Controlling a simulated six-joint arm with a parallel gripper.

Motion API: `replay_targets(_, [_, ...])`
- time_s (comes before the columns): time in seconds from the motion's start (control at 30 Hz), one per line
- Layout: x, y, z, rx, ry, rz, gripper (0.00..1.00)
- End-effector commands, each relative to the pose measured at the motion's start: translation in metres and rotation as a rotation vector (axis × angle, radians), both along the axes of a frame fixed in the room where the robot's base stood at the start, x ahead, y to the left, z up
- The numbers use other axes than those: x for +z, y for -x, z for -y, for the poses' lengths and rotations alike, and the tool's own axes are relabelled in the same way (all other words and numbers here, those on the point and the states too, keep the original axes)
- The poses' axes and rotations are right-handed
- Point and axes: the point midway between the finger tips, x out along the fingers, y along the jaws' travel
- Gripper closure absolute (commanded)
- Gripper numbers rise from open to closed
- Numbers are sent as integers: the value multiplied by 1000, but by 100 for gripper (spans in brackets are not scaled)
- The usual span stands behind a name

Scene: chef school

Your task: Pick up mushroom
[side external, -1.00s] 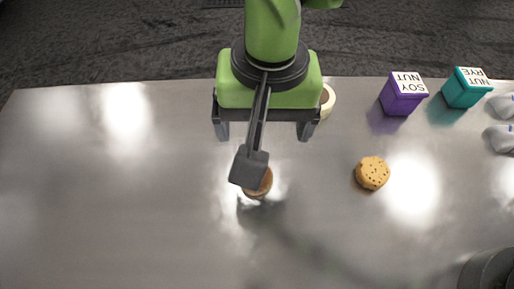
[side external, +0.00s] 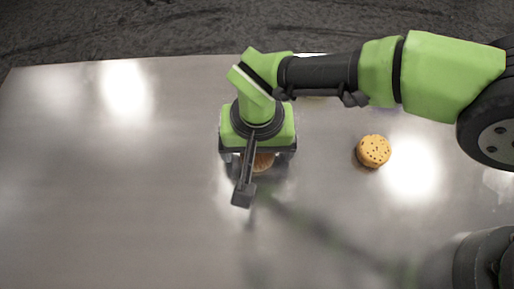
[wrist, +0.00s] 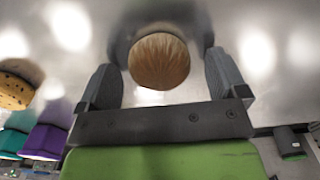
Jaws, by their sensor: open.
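The mushroom (side external: 263,162) shows as a small brown round shape on the metal table, partly hidden under my gripper (side external: 257,166) in the side external view. In the wrist view the mushroom (wrist: 159,60) is a tan-brown disc with fine radial streaks. It lies between the two grey fingers of my gripper (wrist: 161,68). A gap shows on each side of it. The gripper is open and points down over the mushroom. The pictures do not clearly show how far the fingers are above the table.
A spotted cookie (side external: 373,151) lies on the table (side external: 120,190) to the right, and also shows in the wrist view (wrist: 14,91). A purple box (wrist: 45,141) and a teal box (wrist: 11,143) show there too. The table's left side is clear.

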Motion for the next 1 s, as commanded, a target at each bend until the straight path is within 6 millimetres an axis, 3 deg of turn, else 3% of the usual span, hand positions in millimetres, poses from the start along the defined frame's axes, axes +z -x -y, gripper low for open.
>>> replay_targets(0.17, [0,0,0,0,-1,0,8])
replay_targets(0.27, [0,0,0,0,-1,0,27])
replay_targets(0.4, [0,0,0,0,-1,0,59])
replay_targets(0.43, [0,0,0,0,0,0,62])
replay_targets(0.77, [7,0,-1,0,-1,0,62])
replay_targets(1.0, [52,0,-1,2,-5,2,62])
